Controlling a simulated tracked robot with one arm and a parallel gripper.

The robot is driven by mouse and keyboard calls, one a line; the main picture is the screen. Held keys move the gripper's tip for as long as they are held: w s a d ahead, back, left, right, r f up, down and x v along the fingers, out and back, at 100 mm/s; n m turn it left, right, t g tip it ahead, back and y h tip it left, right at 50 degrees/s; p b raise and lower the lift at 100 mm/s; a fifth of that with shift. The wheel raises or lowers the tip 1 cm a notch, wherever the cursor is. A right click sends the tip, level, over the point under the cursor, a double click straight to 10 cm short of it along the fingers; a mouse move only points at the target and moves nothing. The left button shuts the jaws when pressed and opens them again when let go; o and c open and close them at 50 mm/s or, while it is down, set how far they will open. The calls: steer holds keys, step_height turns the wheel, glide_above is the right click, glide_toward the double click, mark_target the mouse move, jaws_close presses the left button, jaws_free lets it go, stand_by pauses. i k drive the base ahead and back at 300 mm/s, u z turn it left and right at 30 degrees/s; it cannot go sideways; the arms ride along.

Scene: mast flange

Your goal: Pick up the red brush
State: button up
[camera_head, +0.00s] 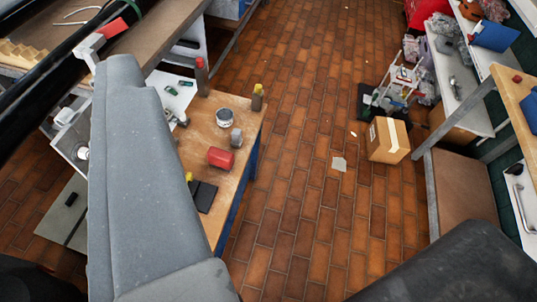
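I cannot make out a red brush for certain in this view. A short red rounded object (221,158) lies on the wooden workbench (247,118); I cannot tell whether it is a brush. A dark upright bottle or handle with a red top (199,76) stands at the bench's far edge. A red block (113,28) shows at the upper left on another surface. My gripper is not recognisable in view; a broad grey part, which looks like my arm, covers the left middle and hides part of the bench.
A white round tin (224,118), a grey cylinder (236,138) and a black flat item (202,196) are on the bench. A cardboard box (388,140) and a cluttered metal rack (398,88) stand on the floor. Shelving lines the right. The tiled floor between (310,100) is mostly clear.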

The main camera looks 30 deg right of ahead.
mark_target(218, 159)
steer(key=z, duration=0.2)
steer(key=k, duration=0.35)
steer(key=z, duration=0.45)
steer(key=i, duration=1)
steer(key=u, duration=0.35)
